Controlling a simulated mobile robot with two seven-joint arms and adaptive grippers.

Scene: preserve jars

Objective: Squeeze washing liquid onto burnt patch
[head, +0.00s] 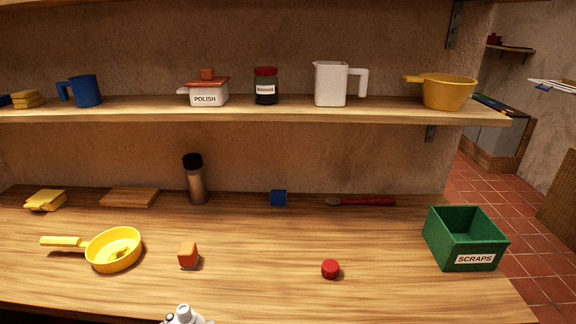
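A yellow frying pan (101,256) sits on the wooden counter at the left, its handle pointing left. A small darker mark shows inside it, but I cannot tell whether it is a burnt patch. No bottle is clearly labelled as washing liquid. A tall brown-grey bottle with a black cap (196,184) stands upright at the back of the counter. A small orange block-like object (188,254) is right of the pan. Neither gripper can be made out; a white and grey part, probably of my own arm, shows at the bottom edge.
A red cap-like object (330,269), blue cube (278,198), red-handled tool (367,201), wooden board (130,197) and yellow cloths (46,200) lie on the counter. A green SCRAPS box (452,248) is at right. The shelf (290,112) above holds a POLISH pot, jar and jugs.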

